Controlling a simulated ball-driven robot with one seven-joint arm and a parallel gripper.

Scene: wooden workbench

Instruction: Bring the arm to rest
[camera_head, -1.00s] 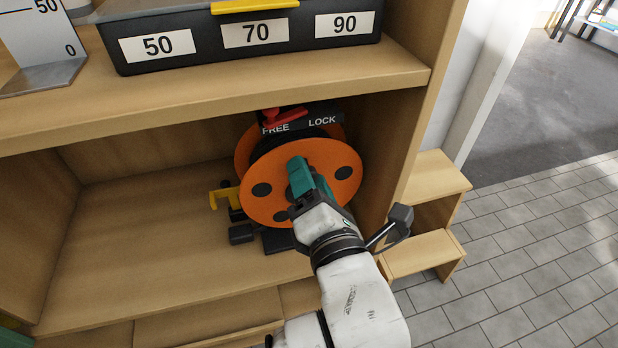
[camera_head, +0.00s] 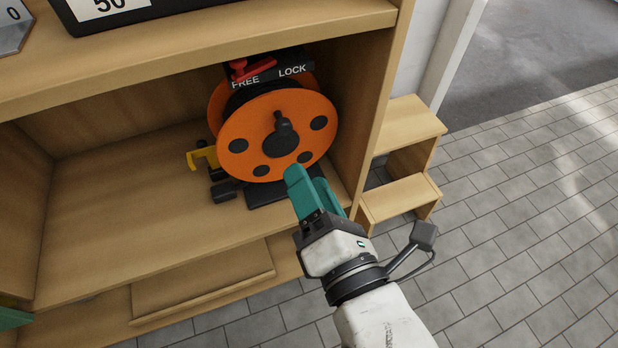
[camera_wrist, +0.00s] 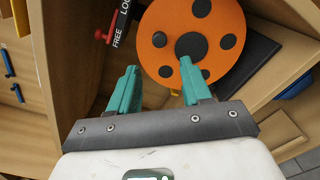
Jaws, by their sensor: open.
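My gripper (camera_head: 308,180) has teal fingers and is in front of the shelf, just below and in front of the orange reel (camera_head: 260,150). In the wrist view my gripper (camera_wrist: 160,80) shows its two fingers spread apart with nothing between them. The reel (camera_wrist: 185,70) has dark round holes and a black crank knob at its centre. The fingers look clear of the knob, though I cannot tell how far they are from the reel's face. My white arm comes in from the lower right.
The reel stands in a wooden shelf compartment (camera_head: 120,200) under a red lever (camera_head: 250,70) at the FREE end of a FREE/LOCK label. A yellow part (camera_head: 202,158) sits left of the reel. Wooden steps (camera_head: 405,130) stand at right. Tiled floor (camera_head: 520,220) is open beyond.

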